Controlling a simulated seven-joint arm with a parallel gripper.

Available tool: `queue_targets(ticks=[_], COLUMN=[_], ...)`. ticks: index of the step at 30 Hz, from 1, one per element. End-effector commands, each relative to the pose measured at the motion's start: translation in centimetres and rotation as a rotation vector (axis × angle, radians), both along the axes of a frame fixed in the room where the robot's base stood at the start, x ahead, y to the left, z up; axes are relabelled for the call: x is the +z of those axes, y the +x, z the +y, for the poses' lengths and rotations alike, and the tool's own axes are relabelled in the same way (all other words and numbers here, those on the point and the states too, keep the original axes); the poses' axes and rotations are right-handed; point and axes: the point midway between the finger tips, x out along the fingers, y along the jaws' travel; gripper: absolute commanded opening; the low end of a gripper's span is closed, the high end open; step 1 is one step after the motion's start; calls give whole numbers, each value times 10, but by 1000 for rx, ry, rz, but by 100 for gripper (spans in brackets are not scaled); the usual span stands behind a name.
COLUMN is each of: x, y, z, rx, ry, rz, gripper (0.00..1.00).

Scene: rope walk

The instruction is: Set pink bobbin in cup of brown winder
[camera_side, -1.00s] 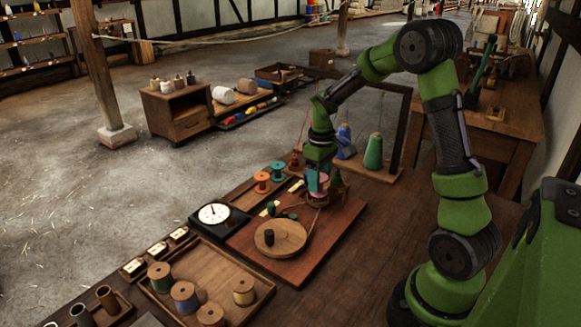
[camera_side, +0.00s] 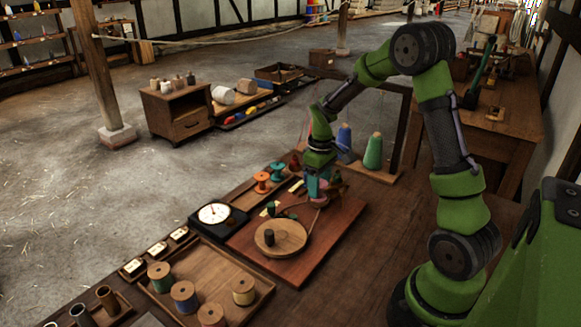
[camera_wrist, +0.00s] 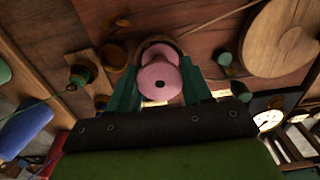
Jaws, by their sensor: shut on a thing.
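The pink bobbin (camera_wrist: 160,82) is between the fingers of my gripper (camera_wrist: 156,70), which is shut on it. In the side view the bobbin (camera_side: 318,199) is low over the far part of the reddish-brown winder board (camera_side: 298,266), partly hidden by the fingers. In the wrist view a brown cup rim (camera_wrist: 158,41) curves around the bobbin's far end. I cannot tell whether the bobbin rests on the cup's floor. The winder's round wooden disc (camera_side: 281,238), with a dark knob, lies on the near part of the board.
Small green parts (camera_side: 271,209) stand on the board beside my gripper. Orange and teal spools (camera_side: 262,182) stand in a tray behind. Blue and green thread cones (camera_side: 373,151) stand behind. Several spools sit in the front tray (camera_side: 240,258).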

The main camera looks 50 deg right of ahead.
Motion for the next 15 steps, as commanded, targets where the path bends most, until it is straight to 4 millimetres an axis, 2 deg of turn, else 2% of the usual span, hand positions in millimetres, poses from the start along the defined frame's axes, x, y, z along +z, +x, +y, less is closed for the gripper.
queue_targets(ticks=[4,5,10,15], x=[0,0,0,0], y=[0,0,0,0], z=[0,0,0,0], rx=[0,0,0,0], ry=[0,0,0,0], rz=[0,0,0,0], gripper=[32,51,77,79])
